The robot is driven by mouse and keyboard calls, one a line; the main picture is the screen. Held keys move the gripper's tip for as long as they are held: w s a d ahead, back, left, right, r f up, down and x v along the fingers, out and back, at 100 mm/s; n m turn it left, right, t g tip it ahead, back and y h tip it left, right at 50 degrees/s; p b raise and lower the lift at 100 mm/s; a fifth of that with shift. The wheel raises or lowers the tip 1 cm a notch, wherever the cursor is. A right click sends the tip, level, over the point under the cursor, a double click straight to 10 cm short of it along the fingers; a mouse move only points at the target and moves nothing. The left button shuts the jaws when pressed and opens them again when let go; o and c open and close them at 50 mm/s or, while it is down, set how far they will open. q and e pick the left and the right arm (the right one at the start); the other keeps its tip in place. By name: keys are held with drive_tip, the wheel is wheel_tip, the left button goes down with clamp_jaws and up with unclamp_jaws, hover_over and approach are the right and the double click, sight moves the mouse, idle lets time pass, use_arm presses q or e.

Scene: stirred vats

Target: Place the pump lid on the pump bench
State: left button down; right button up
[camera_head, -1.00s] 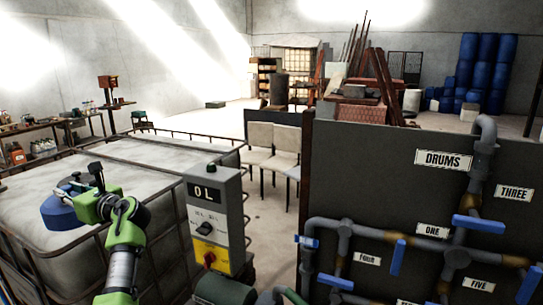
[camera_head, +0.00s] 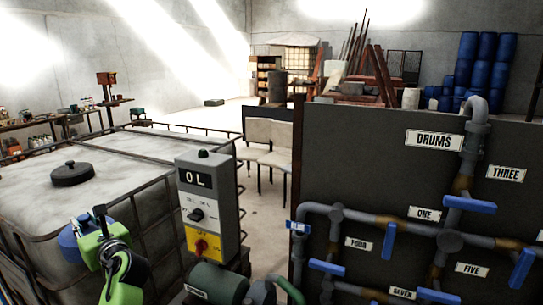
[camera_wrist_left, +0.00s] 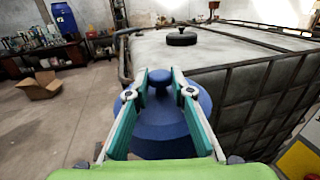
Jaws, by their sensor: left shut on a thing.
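A blue round lid with a knob (camera_head: 70,243) is in the head view at lower left, in front of the tank's near wall, partly hidden by my gripper. In the left wrist view the same blue lid (camera_wrist_left: 195,100) hangs below the fingers, its knob between them. My left gripper (camera_head: 80,226) is shut on this knob; its teal fingers also show in the wrist view (camera_wrist_left: 160,92). The lid is held up beside the tank, clear of its top. My right gripper is not in view. I cannot tell which bench is the pump bench.
A caged white tank (camera_head: 125,160) bears a black lid (camera_head: 72,174). Right of it stand a control box (camera_head: 207,205) reading 0 L and a green motor (camera_head: 215,284). A pipe panel (camera_head: 350,140) blocks the right. Benches (camera_head: 40,122) line the left; open floor shows in the wrist view.

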use_arm(q)
drive_tip(key=s+d+f+m+t+h+b, duration=0.3)
drive_tip(key=s+d+f+h, duration=0.15)
drive_tip(key=d+f, duration=0.3)
drive_tip(key=s+d+f+m+t+h+b, duration=0.2)
drive_tip(key=s+d+f+m+h+b, duration=0.1)
drive_tip(key=s+d+f, duration=0.4)
drive_tip(key=s+d+f+m+t+h+b, duration=0.3)
drive_tip(key=s+d+h, duration=0.4)
drive_tip(key=s+d, duration=0.55)
drive_tip(key=s+d+f+m+g, duration=0.1)
drive_tip(key=s+f, duration=0.3)
drive_tip(key=s, duration=0.2)
drive_tip(key=shift+s+d, duration=0.3)
drive_tip(key=shift+s, duration=0.05)
drive_tip(key=shift+d+y, duration=0.1)
drive_tip(key=shift+y, duration=0.15)
